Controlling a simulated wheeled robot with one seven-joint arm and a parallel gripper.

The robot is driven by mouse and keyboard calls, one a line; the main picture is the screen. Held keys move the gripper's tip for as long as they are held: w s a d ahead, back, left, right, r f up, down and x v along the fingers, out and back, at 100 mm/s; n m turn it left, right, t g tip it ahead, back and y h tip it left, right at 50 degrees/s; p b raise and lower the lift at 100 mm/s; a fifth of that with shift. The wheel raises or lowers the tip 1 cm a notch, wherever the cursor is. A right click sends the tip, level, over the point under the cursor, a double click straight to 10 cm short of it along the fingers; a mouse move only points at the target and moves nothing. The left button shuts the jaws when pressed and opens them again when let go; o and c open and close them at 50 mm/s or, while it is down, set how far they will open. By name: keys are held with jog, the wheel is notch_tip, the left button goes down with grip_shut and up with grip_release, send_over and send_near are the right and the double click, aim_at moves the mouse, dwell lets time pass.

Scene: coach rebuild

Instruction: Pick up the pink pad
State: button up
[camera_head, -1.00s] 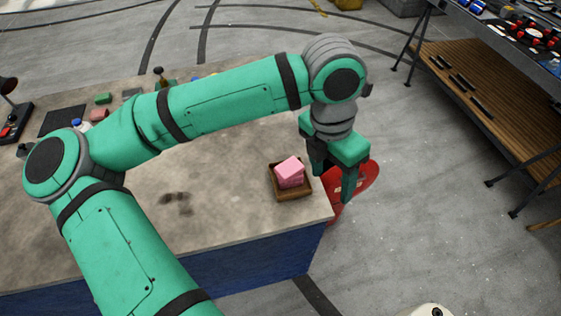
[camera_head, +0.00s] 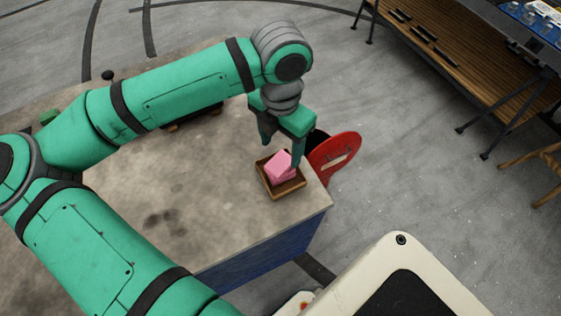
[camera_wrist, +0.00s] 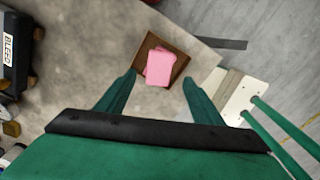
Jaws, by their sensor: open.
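The pink pad (camera_head: 280,164) lies tilted in a small brown wooden tray (camera_head: 284,192) near the table's corner. It may be more than one pink block stacked; I cannot tell for sure. In the wrist view the pink pad (camera_wrist: 160,68) shows ahead of my fingers, and the tray's dark rim (camera_wrist: 146,50) shows around it. My gripper (camera_head: 278,156) is open and empty, above the tray and on its far side in the head view. In the wrist view my two fingers (camera_wrist: 159,92) are spread, with the pad between and beyond their tips.
The table top (camera_head: 170,215) is bare and stained left of the tray. A red round object (camera_head: 335,160) stands just beyond the table's edge. A workbench with a wooden shelf (camera_head: 440,45) stands at the upper right.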

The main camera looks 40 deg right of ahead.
aim_at(281, 161)
jog(key=shift+a+f, duration=0.2)
jog(key=shift+f, duration=0.3)
jog(key=f, duration=0.5)
jog(key=shift+d, duration=0.35)
jog(key=shift+w, duration=0.1)
jog(key=shift+r, duration=0.1)
jog(key=c, duration=1.2)
jog(key=shift+r, duration=0.1)
